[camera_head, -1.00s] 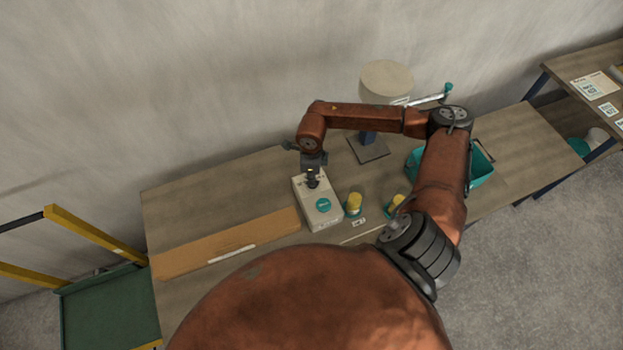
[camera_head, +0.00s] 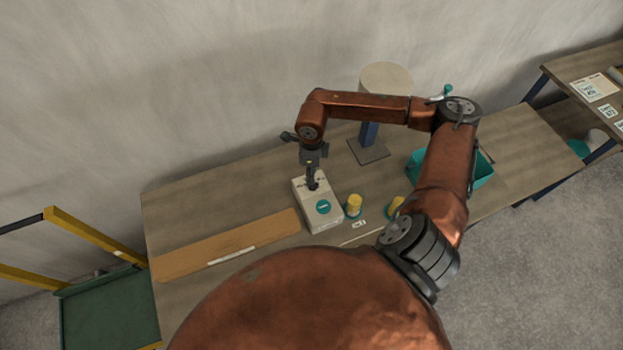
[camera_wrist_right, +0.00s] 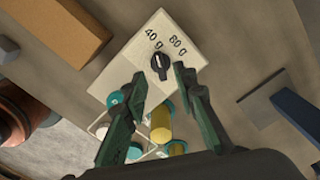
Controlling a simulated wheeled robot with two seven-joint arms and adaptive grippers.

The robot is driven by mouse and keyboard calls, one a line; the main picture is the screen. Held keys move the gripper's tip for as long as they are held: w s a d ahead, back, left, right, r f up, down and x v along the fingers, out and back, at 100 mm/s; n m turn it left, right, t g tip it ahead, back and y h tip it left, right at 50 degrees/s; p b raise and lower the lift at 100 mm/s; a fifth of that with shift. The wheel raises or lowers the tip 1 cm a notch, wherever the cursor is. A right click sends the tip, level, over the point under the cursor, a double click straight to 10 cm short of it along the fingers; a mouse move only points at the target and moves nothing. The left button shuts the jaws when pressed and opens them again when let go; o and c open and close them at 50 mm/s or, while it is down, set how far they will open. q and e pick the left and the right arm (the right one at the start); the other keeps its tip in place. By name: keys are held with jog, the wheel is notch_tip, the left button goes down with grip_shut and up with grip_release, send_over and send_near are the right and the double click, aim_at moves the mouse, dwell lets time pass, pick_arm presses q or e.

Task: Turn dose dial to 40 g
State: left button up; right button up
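A pale dispenser box (camera_head: 326,219) with a round teal button sits on the table. Its black dose dial (camera_wrist_right: 160,63) shows in the right wrist view, near printed marks "40 g" and what looks like "80 g". I cannot tell exactly where the dial's pointer aims. My right gripper (camera_head: 312,184) hangs over the dial end of the box. In the right wrist view its two fingers (camera_wrist_right: 159,78) are apart, with the dial just beyond and between the tips; no contact is clear. In the head view the gripper hides the dial. My left gripper is not in view.
Two yellow-topped containers (camera_head: 354,205) stand right of the box, with a small label before them. A long brown cardboard piece (camera_head: 190,262) lies to the left. A teal bin (camera_head: 480,177) and a lamp-like stand (camera_head: 369,152) are behind to the right. The table's left rear is clear.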

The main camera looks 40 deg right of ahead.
notch_tip(320, 180, up, 7)
dwell(0.3)
jog(key=shift+f, duration=0.15)
dwell(0.3)
